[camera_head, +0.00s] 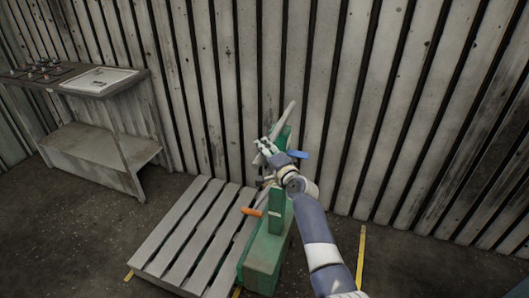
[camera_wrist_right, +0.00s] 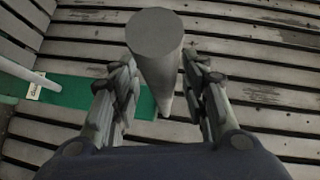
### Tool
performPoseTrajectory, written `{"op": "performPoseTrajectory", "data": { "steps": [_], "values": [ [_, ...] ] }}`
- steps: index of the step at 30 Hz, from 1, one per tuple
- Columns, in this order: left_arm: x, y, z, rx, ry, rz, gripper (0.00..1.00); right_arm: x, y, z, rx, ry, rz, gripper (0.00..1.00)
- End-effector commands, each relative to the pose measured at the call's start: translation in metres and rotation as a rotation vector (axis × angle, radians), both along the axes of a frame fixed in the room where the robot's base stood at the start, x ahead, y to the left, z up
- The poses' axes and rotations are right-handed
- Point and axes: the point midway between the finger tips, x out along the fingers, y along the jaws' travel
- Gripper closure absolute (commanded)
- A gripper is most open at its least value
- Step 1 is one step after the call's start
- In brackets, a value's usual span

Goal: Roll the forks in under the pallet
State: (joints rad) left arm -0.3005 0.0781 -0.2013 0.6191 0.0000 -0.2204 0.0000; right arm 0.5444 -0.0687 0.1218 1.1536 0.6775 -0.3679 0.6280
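The slatted grey pallet (camera_head: 190,232) lies on the floor in the head view. A green wheeled-truck-like body (camera_head: 262,262) stands against its right side, with a pale bar (camera_head: 289,112) rising at the back. I cannot make out any forks. My right gripper (camera_head: 268,150) is by the bar and upper green part. In the right wrist view a grey round bar (camera_wrist_right: 156,40) stands end-on between the fingers of my right gripper (camera_wrist_right: 162,85), with gaps visible beside its lower part. The gripper looks open around it. My left gripper is not in view.
A workbench (camera_head: 100,84) with small items and a tray stands at the left. A plank wall (camera_head: 330,90) closes the back. An orange piece (camera_head: 251,211) and a blue piece (camera_head: 298,154) stick out near the green body. A yellow floor line (camera_head: 361,255) lies right; floor there is clear.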

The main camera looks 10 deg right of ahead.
Motion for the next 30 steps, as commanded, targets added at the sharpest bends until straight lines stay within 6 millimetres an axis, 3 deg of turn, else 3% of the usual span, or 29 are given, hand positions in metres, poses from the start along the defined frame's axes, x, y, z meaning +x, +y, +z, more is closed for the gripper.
{"op": "performPoseTrajectory", "data": {
  "steps": [11, 30],
  "values": [
    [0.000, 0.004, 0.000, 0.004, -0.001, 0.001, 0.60, -0.012, -0.001, 0.002, 0.001, -0.002, 0.002, 0.59],
    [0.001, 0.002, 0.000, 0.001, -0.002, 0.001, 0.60, -0.099, -0.019, 0.013, 0.000, 0.001, -0.001, 0.59]
  ]
}}
